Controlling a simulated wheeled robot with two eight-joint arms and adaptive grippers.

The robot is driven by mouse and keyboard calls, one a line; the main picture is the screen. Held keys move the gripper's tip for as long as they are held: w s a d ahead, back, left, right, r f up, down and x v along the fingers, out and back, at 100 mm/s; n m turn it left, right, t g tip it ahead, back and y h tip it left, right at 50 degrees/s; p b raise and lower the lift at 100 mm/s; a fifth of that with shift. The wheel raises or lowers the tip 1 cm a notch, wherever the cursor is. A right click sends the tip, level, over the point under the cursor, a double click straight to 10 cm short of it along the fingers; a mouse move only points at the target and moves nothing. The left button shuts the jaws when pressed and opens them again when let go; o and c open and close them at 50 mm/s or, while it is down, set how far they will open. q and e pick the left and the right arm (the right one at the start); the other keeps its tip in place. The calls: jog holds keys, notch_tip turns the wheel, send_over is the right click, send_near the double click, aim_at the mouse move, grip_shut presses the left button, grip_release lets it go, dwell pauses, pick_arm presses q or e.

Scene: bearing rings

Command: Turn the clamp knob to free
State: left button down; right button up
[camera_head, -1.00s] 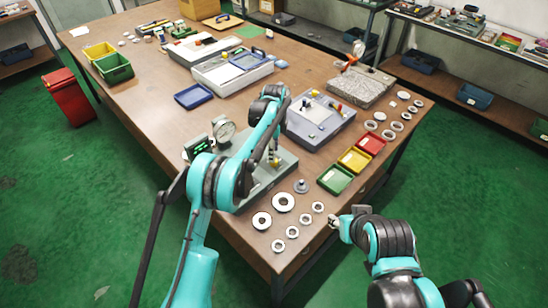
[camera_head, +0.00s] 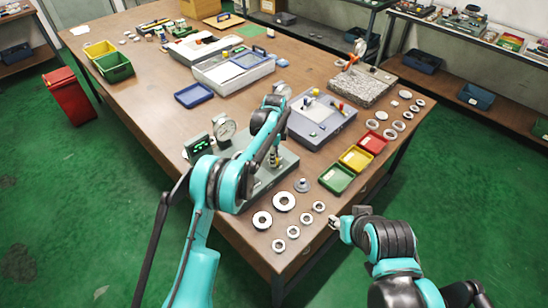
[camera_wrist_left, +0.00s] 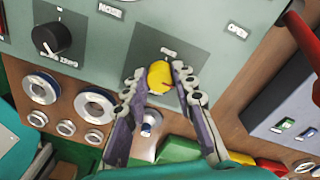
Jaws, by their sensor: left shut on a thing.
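The yellow knob (camera_wrist_left: 159,77) stands on a dark square of the grey-green fixture panel (camera_wrist_left: 110,45) in the left wrist view. My left gripper (camera_wrist_left: 160,84) is shut on it, with one finger on each side.
A black knob (camera_wrist_left: 51,39) is on the same panel. A dial gauge (camera_head: 225,130) stands behind my left arm. Metal rings (camera_head: 284,201) lie near the table's front corner. Green (camera_head: 336,179), yellow (camera_head: 355,158) and red (camera_head: 372,143) trays are right of the fixture.

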pick_arm(q)
jog(key=shift+n, duration=0.4)
jog(key=n, duration=0.3)
jog(key=shift+n, duration=0.3)
jog(key=n, duration=0.4)
jog(key=shift+n, duration=0.3)
jog(key=n, duration=0.4)
jog(key=shift+s+n, duration=0.1)
jog(key=shift+n, duration=2.3)
jog(key=c, duration=1.2)
grip_release()
